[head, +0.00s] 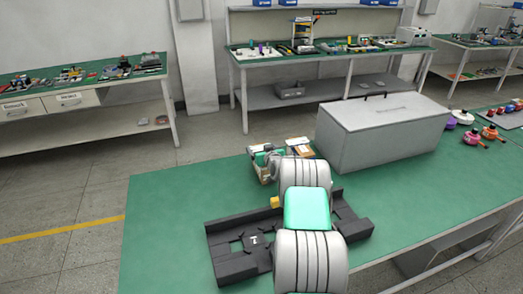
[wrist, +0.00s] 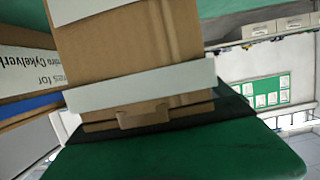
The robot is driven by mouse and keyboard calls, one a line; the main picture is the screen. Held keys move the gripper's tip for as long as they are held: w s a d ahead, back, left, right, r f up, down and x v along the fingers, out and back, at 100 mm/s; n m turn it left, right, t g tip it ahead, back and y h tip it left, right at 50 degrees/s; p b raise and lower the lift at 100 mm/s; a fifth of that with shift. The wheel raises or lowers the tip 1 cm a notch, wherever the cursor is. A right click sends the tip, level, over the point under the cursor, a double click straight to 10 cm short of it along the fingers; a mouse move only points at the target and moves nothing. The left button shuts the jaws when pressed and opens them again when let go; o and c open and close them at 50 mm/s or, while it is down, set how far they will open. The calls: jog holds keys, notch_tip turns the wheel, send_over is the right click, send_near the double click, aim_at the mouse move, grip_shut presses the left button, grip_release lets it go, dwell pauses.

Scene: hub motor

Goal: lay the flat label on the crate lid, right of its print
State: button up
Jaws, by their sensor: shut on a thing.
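The crate (head: 350,150) is a large grey-white box at the back right of the green bench. Its lid (head: 385,112) is shut, with a faint print (head: 392,110) on its top. My gripper is hidden behind my own arm in the head view, and I cannot make out its fingers in the wrist view. The wrist view shows a pale flat strip (wrist: 140,85) across a brown cardboard piece (wrist: 130,50). I cannot tell whether this strip is the label. No label shows on the lid.
A dark slotted tray (head: 245,245) lies on the bench beneath my arm. A small open box with parts (head: 263,162) stands left of the crate. Red and purple parts (head: 470,137) sit to the crate's right. The bench's left part (head: 160,220) is clear.

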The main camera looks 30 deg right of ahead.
jog(key=o, duration=1)
jog(key=shift+o, duration=0.2)
jog(key=shift+r+p, duration=0.1)
jog(key=shift+p, duration=0.3)
